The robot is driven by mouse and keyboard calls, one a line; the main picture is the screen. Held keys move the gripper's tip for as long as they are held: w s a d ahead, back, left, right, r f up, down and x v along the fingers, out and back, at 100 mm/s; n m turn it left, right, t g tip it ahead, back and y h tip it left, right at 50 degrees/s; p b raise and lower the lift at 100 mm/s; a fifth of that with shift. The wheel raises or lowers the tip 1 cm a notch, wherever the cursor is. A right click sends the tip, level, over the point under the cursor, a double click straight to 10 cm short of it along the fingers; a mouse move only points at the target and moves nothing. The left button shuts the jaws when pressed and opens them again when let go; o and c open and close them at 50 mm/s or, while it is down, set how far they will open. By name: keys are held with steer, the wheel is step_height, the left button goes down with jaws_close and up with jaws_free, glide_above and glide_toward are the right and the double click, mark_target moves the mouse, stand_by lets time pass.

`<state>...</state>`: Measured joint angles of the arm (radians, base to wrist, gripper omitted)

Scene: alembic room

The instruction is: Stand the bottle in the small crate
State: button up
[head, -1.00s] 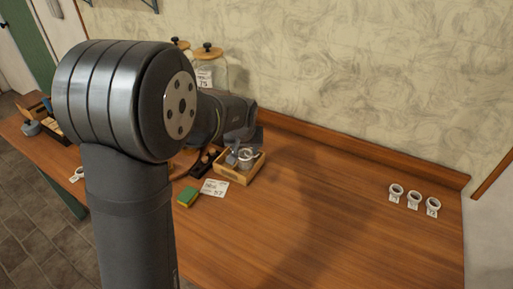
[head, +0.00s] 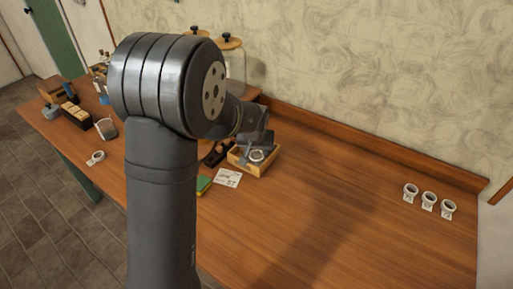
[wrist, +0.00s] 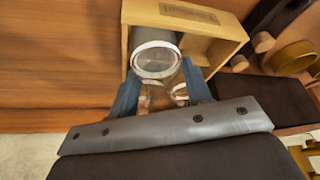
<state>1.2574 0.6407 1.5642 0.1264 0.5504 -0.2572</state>
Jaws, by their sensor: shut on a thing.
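I cannot tell whether the bottle touches the crate floor. A dark grey surface shows inside the crate behind the bottle.
A dark rack (head: 216,154) stands close left of the crate. A card (head: 228,177) and a green sponge (head: 204,184) lie in front. Large lidded jars (head: 231,62) stand behind. Three white rings (head: 428,201) stand far right; the table between is clear.

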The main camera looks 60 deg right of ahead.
steer(key=o, duration=1.1)
steer(key=v, duration=1.2)
steer(key=shift+r, duration=0.15)
